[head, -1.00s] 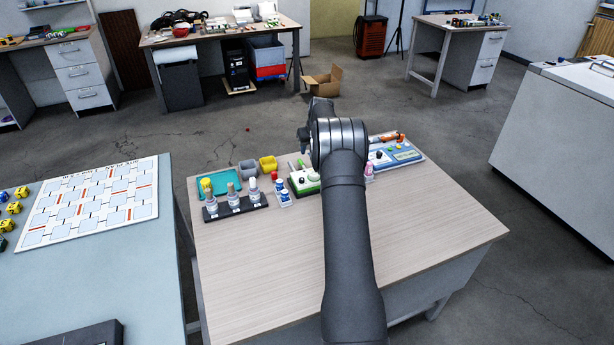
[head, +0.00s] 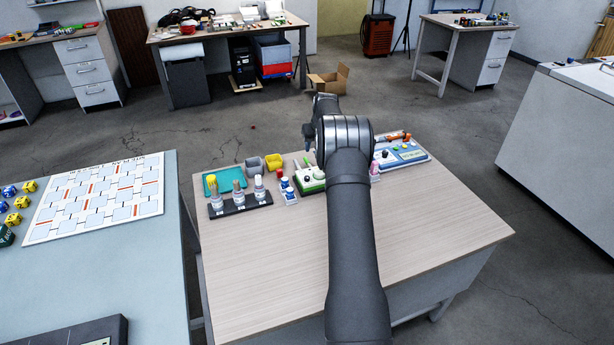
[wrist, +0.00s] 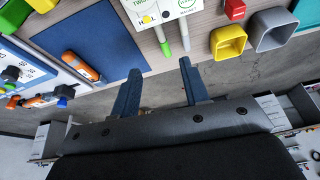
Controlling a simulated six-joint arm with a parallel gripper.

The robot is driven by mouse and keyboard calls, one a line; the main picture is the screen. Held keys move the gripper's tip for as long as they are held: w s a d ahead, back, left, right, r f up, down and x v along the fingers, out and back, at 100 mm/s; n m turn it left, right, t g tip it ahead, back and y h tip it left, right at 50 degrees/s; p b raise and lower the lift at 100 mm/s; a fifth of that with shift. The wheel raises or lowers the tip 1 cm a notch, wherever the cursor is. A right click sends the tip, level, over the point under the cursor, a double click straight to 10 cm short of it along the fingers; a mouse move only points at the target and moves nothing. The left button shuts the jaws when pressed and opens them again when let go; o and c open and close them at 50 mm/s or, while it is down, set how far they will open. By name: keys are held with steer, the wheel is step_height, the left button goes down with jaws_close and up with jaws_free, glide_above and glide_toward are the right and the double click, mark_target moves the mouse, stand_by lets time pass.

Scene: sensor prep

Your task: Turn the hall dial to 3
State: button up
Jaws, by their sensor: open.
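A white and green device (head: 311,181) stands near the far edge of the wooden table, just left of my arm. In the wrist view its white face (wrist: 150,12) is cut off at the top and carries partly legible lettering starting with H. I cannot make out a dial pointer or numbers on it. My gripper (wrist: 160,88) is open and empty, its two blue fingers apart. The fingertips are close to the device in the picture, with a green-tipped and a white-tipped stick between; the height gap is unclear. In the head view my arm hides the fingers.
A blue and white panel with knobs (head: 405,153) and an orange-handled tool lies right of my arm. A rack of bottles (head: 240,207), a teal tray (head: 209,184), and grey (head: 254,166) and yellow (head: 275,163) bins stand left. The table's front is clear.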

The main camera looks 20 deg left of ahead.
mark_target(307, 177)
steer(key=s+r+m+g+h, duration=0.3)
steer(key=s+r+m, duration=0.5)
steer(key=r, duration=0.2)
step_height(307, 177, down, 18)
steer(key=shift+w+d+r, duration=0.1)
steer(key=shift+w+r, duration=0.05)
steer(key=shift+r, duration=0.05)
steer(key=shift+c, duration=0.3)
jaws_close()
steer(key=shift+m, duration=0.3)
